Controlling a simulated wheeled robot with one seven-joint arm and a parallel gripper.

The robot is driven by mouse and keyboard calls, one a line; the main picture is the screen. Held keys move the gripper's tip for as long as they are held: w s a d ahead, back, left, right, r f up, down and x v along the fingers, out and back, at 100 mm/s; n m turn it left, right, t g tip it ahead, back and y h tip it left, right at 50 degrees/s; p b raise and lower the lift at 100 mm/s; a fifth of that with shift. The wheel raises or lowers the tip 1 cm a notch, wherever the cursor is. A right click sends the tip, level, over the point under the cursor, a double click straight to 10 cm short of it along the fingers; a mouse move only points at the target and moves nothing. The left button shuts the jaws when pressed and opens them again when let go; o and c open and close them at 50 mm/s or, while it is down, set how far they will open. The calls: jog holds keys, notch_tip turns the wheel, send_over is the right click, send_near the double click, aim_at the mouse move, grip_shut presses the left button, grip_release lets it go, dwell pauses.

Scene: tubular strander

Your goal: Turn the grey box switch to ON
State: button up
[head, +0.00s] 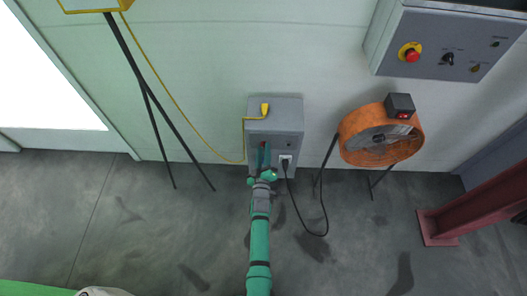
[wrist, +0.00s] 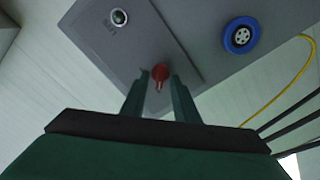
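The grey box (head: 288,106) stands against the wall in the head view. Its grey face (wrist: 198,22) fills the upper part of the wrist view. A red switch (wrist: 160,72) is on a raised panel (wrist: 150,38) of that face. My gripper (wrist: 160,82) is open, with one green finger on each side of the red switch. I cannot tell whether the fingers touch it. In the head view, my gripper (head: 264,150) is in front of the box and hides the switch. The switch's position marks are not readable.
A black cable (head: 307,228) hangs from the box's front. An orange fan (head: 350,151) stands right, a tripod (head: 160,95) left. A control panel (head: 432,48) is upper right.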

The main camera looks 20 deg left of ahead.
jog(key=shift+a, duration=0.1)
grip_shut()
jog(key=shift+w+d+m, duration=0.1)
jog(key=shift+d+m, duration=0.05)
jog(key=shift+m, duration=2.85)
jog(key=shift+d+m, duration=0.15)
jog(key=shift+m, duration=2.85)
jog(key=shift+w+d+m, duration=0.1)
jog(key=shift+d+m, duration=0.05)
jog(key=shift+m, duration=2.85)
jog(key=shift+s, duration=0.1)
grip_release()
